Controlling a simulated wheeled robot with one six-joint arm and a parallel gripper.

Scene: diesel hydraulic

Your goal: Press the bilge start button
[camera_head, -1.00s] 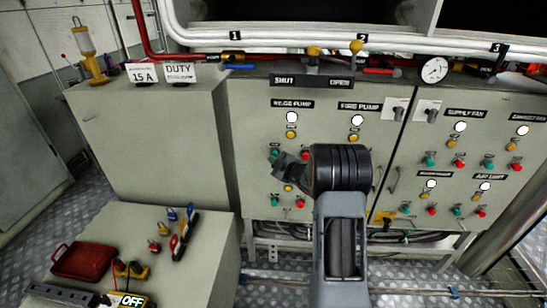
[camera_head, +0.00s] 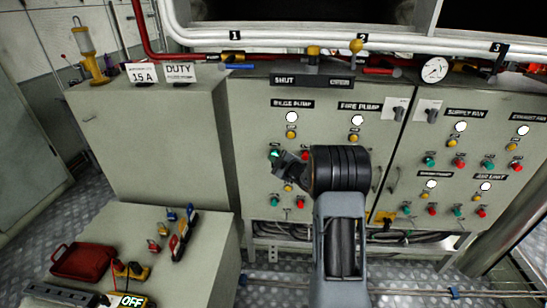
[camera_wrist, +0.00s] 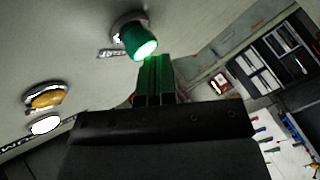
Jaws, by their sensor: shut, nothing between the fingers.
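The bilge pump label (camera_head: 292,104) is at the upper left of the grey control panel. Below it are a white lamp (camera_head: 292,117), a yellow lamp (camera_head: 291,134), a green button (camera_head: 274,153) and a red button (camera_head: 304,155). My gripper (camera_head: 279,158) is shut and empty, its tips at the green button. In the wrist view the green button (camera_wrist: 139,41) has a bright, glowing face, and my shut fingertips (camera_wrist: 157,62) are right beside it. I cannot tell whether they touch. My arm hides part of the panel's middle.
The fire pump label (camera_head: 359,106) and its lamp are to the right. More buttons sit lower on the panel and on the right panel (camera_head: 455,150). A low cabinet (camera_head: 205,255) with tools stands at the front left. Pipes with valves (camera_head: 314,52) run above.

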